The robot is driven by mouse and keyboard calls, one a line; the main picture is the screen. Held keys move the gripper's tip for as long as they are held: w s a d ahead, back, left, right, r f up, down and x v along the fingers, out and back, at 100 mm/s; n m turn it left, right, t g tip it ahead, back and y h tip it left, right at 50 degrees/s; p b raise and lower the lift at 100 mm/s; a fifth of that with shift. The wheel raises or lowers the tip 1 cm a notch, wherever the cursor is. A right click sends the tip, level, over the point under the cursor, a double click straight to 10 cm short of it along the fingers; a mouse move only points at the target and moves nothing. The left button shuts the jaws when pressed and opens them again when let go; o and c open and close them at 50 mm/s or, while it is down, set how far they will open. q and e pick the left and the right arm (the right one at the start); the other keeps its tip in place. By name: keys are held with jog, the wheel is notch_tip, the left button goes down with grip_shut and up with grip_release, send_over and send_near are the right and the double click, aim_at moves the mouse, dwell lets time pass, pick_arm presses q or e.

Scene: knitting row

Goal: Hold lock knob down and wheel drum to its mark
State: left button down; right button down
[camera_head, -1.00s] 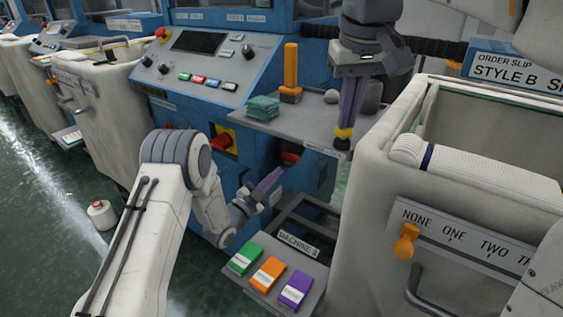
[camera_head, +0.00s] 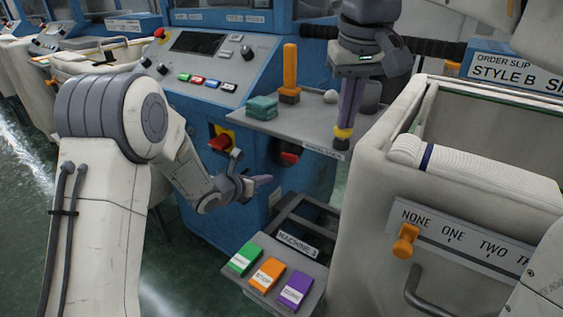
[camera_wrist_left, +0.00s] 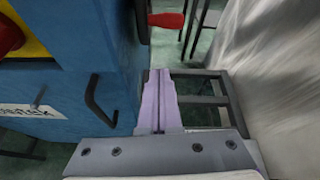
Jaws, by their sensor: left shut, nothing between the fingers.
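My left gripper (camera_head: 264,180) is shut and empty, beside the front of the blue machine (camera_head: 262,150). Its purple fingers lie together in the left wrist view (camera_wrist_left: 160,90). A red handle (camera_head: 290,158) on the machine's side lies above and beyond the fingertips, apart from them; it also shows in the left wrist view (camera_wrist_left: 166,20). My right gripper (camera_head: 346,122) points down at the grey shelf's front corner, its purple fingers over a yellow-and-black piece, possibly the lock knob (camera_head: 343,136). Whether they grip or only press it is unclear. I cannot clearly identify the drum.
A red switch on a yellow plate (camera_head: 220,141) is left of the handle. The grey shelf (camera_head: 300,123) holds an orange-handled tool (camera_head: 290,75) and green cloths (camera_head: 262,107). A pale bin (camera_head: 365,200) stands right. Low coloured packs (camera_head: 268,273) lie in front.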

jog(key=shift+f, duration=0.3)
jog(key=shift+s, duration=0.1)
pick_arm(q)
jog(key=w+d+m, duration=0.1)
jog(key=w+d, duration=0.4)
jog(key=w, duration=0.2)
jog(key=shift+w+f, duration=0.2)
jog(key=shift+f, duration=0.05)
jog(key=shift+d+r, duration=0.1)
